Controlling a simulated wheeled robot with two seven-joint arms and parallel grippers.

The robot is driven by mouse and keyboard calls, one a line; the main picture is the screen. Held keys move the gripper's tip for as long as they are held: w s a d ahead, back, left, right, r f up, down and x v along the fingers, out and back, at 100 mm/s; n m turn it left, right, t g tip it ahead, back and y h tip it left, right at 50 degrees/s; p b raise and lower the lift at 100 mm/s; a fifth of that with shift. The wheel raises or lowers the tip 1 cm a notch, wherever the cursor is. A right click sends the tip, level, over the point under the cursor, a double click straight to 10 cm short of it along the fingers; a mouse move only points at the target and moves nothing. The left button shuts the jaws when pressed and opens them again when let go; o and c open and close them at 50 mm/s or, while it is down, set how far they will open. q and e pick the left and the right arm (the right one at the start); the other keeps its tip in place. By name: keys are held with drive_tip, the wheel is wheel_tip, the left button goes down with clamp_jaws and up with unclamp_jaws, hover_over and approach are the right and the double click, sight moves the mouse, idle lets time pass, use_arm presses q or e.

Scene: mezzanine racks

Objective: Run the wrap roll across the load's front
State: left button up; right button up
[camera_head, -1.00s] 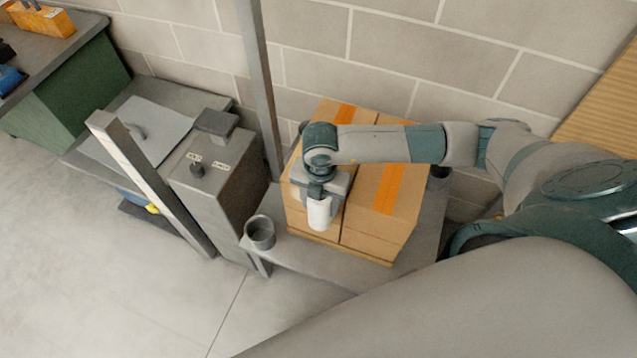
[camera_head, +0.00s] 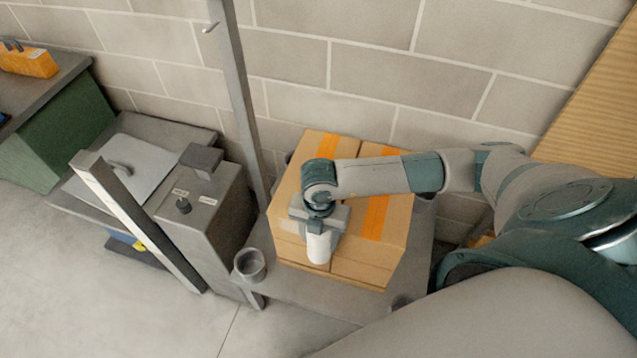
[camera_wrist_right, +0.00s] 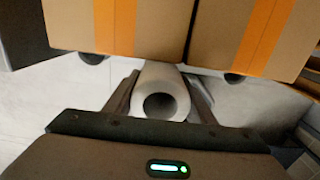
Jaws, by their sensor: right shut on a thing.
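The load is a block of cardboard boxes (camera_head: 350,258) with orange tape strips on a grey shelf or cart top. It also fills the upper part of the right wrist view (camera_wrist_right: 150,22). The white wrap roll (camera_head: 318,248) is upright in front of the load's left part. My right gripper (camera_head: 318,232) is shut on the roll, holding it from above. In the right wrist view the roll (camera_wrist_right: 160,95) is between the two fingers, its hollow core facing the camera. I cannot tell whether the roll touches the boxes. My left gripper is not in view.
A grey cabinet (camera_head: 205,225) with a knob stands farther left. A block wall (camera_head: 370,85) is close behind. Open floor (camera_head: 80,290) lies front left.

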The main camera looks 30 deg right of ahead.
drive_tip(key=shift+s+d, duration=0.85)
drive_tip(key=shift+s, duration=0.25)
drive_tip(key=shift+s+d, duration=1)
drive_tip(key=shift+d, duration=0.05)
drive_tip(key=shift+s+d, duration=0.1)
drive_tip(key=shift+d, duration=0.05)
drive_tip(key=shift+s+d, duration=0.8)
drive_tip(key=shift+s, duration=0.25)
drive_tip(key=shift+s, duration=0.1)
drive_tip(key=shift+s+d, duration=0.85)
drive_tip(key=shift+s, duration=0.2)
